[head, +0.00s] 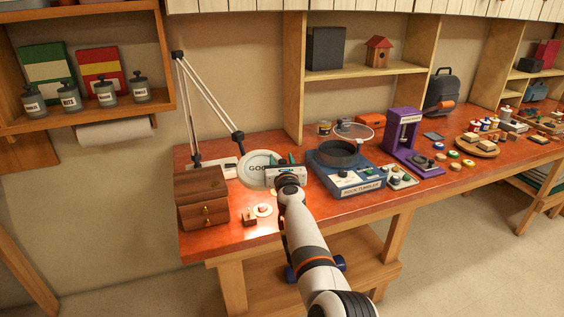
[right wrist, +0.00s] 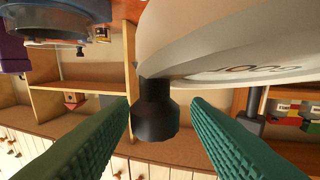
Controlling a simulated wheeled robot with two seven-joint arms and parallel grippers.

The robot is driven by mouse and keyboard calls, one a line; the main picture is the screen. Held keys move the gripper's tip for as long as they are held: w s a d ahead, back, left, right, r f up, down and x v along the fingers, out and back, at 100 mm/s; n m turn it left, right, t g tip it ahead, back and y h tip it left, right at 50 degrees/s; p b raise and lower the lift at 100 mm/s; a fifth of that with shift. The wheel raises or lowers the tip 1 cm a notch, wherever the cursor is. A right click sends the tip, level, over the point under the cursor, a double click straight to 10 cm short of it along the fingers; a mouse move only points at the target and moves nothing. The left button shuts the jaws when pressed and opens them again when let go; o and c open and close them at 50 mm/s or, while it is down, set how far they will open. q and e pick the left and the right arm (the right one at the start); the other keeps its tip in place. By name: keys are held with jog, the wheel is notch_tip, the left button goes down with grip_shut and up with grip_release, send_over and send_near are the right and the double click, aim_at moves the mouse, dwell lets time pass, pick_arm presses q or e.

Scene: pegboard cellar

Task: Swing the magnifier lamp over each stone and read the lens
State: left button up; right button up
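The magnifier lamp's round pale head (head: 258,168) hangs over the bench at the end of a jointed arm (head: 208,93). Its lens shows letters starting "GOO"; the rest is hidden by my right gripper (head: 286,172). In the right wrist view, the green fingers of that gripper (right wrist: 161,105) stand apart on either side of a black knob (right wrist: 155,115) under the pale lamp head (right wrist: 225,45). A gap shows at the right finger. A pale round disc (head: 262,209) and a small dark piece (head: 249,218) lie below; I cannot tell whether they are stones. My left gripper is out of view.
A wooden drawer box (head: 202,198) stands at the bench's left end. Right of my gripper is the blue rock tumbler (head: 345,178), with a clear round lid (head: 353,131) above it, then a purple stand (head: 405,140). Small coloured pieces cover the bench farther right. The front left strip is mostly clear.

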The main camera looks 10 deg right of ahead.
notch_tip(320, 180, up, 10)
jog(key=p, duration=0.9)
jog(key=shift+f, duration=0.1)
